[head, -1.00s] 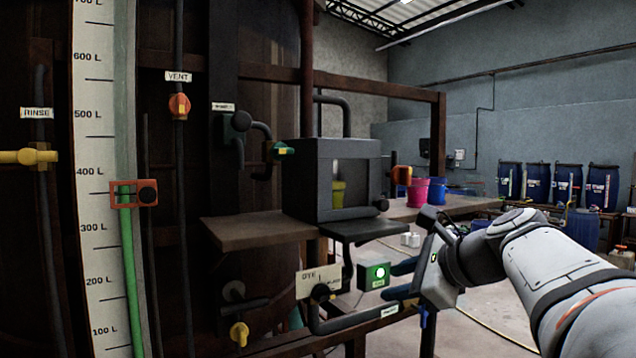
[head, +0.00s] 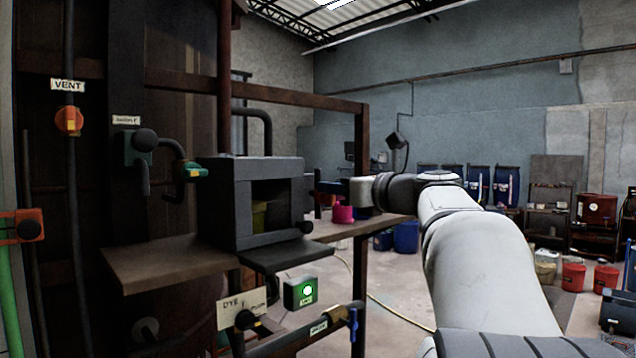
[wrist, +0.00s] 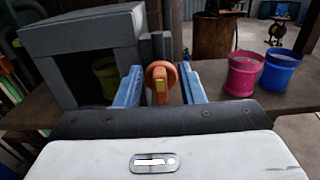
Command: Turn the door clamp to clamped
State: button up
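The door clamp (wrist: 159,80) is an orange handle with a yellow mark, at the right side of the grey box (wrist: 80,35) in the wrist view. My gripper (wrist: 160,74) is open, with one blue finger on each side of the orange handle and a gap on both sides. I cannot tell how deep the handle sits between the fingers. In the head view my gripper (head: 345,190) is right of the grey box (head: 243,205), and the clamp is hard to make out there. A yellow-green pot (head: 258,216) shows inside the box.
A pink bucket (wrist: 243,72) and a blue bucket (wrist: 279,72) stand on the shelf to the right of the clamp. A green lit button box (head: 303,291), a dye valve (head: 247,320) and pipes are below.

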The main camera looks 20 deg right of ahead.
jog(key=shift+w, duration=0.1)
jog(key=shift+c, duration=0.2)
grip_shut()
jog(key=shift+a+n+b, duration=0.1)
jog(key=shift+n+b, duration=0.2)
jog(key=shift+b, duration=0.05)
jog(key=n+b, duration=0.3)
jog(key=n, duration=0.1)
jog(key=a+f+n+b, duration=0.1)
jog(key=n+b, duration=0.3)
jog(key=n, duration=0.1)
jog(key=n+b, duration=0.4)
jog(key=shift+s+a+f, duration=0.25)
jog(key=shift+s+f, duration=0.05)
jog(key=shift+f, duration=0.05)
jog(key=shift+f+n+b, duration=0.15)
jog(key=shift+n+b, duration=1.35)
jog(key=shift+n, duration=0.7)
